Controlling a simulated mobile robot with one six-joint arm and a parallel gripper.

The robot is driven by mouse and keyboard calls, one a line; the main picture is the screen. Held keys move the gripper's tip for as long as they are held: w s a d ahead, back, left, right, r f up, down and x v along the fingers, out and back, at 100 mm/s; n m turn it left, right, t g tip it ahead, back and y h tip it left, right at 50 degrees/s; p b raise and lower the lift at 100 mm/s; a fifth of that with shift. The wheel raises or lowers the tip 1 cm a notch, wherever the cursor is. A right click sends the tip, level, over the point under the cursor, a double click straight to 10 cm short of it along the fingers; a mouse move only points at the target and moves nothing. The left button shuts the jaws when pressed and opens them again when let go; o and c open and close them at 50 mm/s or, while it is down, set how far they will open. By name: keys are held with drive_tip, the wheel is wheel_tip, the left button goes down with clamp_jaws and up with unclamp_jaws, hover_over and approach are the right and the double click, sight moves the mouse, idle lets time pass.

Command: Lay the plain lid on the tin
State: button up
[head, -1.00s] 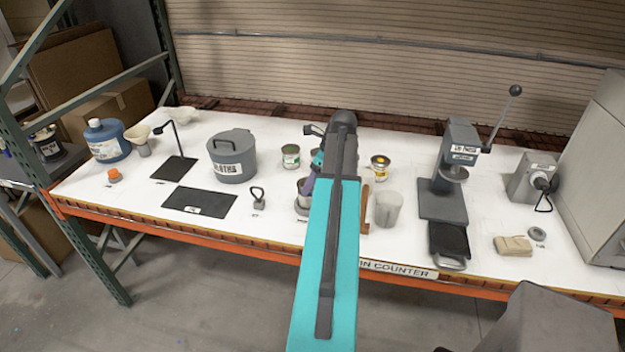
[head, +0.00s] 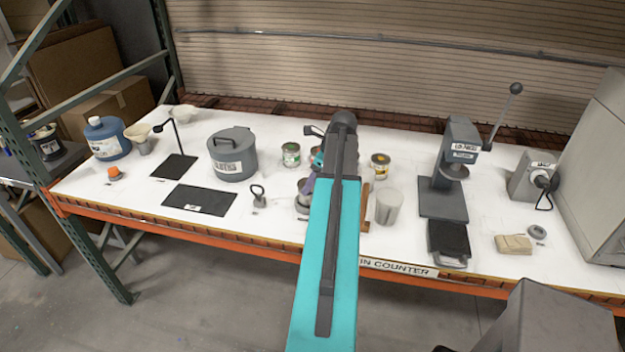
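A small open-looking tin (head: 303,196) stands on a grey base near the counter's middle, partly hidden by my arm. A tin with a green label (head: 291,156) stands behind it, and a tin with a yellow label (head: 380,167) stands right of my arm. My gripper (head: 312,172) is mostly hidden by my turquoise arm; only purple and teal bits show, over or just behind the tin on the base. I cannot see its fingertips or whether it holds anything. I cannot pick out the plain lid for certain.
A translucent cup (head: 388,208) stands right of my arm, beside a brown wooden piece (head: 366,205). A grey pot (head: 232,160) and black mat (head: 199,200) are left.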

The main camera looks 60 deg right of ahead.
drive_tip(key=shift+f, duration=0.25)
drive_tip(key=o, duration=1.1)
drive_tip(key=shift+r, duration=0.15)
drive_tip(key=shift+b+v, duration=2.2)
drive_tip(key=shift+v, duration=4.55)
drive_tip(key=shift+a, duration=0.1)
